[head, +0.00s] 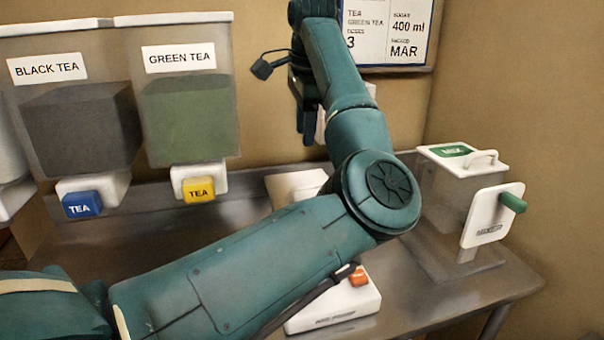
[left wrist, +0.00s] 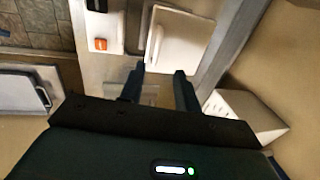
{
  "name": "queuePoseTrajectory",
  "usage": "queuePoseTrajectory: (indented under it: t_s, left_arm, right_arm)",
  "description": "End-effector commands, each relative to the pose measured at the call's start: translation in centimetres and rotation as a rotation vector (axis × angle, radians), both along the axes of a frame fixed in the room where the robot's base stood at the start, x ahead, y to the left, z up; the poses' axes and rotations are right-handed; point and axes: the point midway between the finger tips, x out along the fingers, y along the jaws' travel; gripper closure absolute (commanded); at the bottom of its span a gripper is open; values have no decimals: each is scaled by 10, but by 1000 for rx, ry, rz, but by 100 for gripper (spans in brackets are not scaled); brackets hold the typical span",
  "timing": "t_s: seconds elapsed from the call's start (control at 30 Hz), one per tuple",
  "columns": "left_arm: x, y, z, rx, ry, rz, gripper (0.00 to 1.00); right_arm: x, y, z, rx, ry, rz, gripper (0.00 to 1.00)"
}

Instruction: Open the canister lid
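A clear canister (head: 446,190) stands at the right of the counter. It has a white lid (head: 462,158) with a raised handle and a green label, and the lid looks shut. My left gripper (head: 307,130) points down near the back wall, left of this canister and apart from it. In the left wrist view, the left gripper (left wrist: 158,82) has its fingers apart with nothing between them. Beyond the fingertips is a white square top (left wrist: 183,42) with a bar handle; I cannot tell whether it is the same lid. My right gripper is out of view.
Black tea (head: 80,130) and green tea (head: 188,115) dispensers stand at the left. A white device (head: 335,305) with an orange switch sits at the front. My left arm crosses the middle and hides part of a white thing (head: 290,187). A sign (head: 392,30) hangs behind.

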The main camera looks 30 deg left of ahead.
Motion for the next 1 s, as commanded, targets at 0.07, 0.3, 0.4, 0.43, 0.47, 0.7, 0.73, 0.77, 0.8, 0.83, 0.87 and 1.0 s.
queuePoseTrajectory:
  t_s: [0.07, 0.3, 0.4, 0.43, 0.47, 0.7, 0.73, 0.77, 0.8, 0.83, 0.87, 1.0]
  left_arm:
    - [1, 3, -12, 0, 5, 3, 68]
    - [7, 9, -59, 1, 6, 2, 68]
    - [9, 12, -79, 2, 5, 2, 68]
    - [10, 13, -85, 2, 6, 2, 68]
    - [11, 14, -90, 2, 5, 2, 68]
    - [14, 19, -118, 2, 3, 2, 68]
    - [15, 19, -119, 3, 1, 2, 68]
    - [15, 19, -120, 2, 1, 2, 68]
    - [15, 19, -122, 3, 0, 2, 68]
    - [15, 19, -122, 2, -1, 2, 68]
    - [15, 19, -123, 2, -1, 2, 68]
    - [15, 19, -123, 2, -1, 2, 68]
  right_arm:
    - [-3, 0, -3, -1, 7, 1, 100]
    - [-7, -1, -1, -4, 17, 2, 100]
    - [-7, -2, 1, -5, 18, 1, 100]
    - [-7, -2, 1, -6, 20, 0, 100]
    - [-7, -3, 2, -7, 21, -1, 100]
    - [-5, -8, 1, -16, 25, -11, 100]
    - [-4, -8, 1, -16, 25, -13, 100]
    - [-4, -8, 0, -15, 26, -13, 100]
    - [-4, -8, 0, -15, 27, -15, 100]
    - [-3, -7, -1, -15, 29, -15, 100]
    - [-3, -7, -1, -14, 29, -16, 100]
    - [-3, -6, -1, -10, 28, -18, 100]
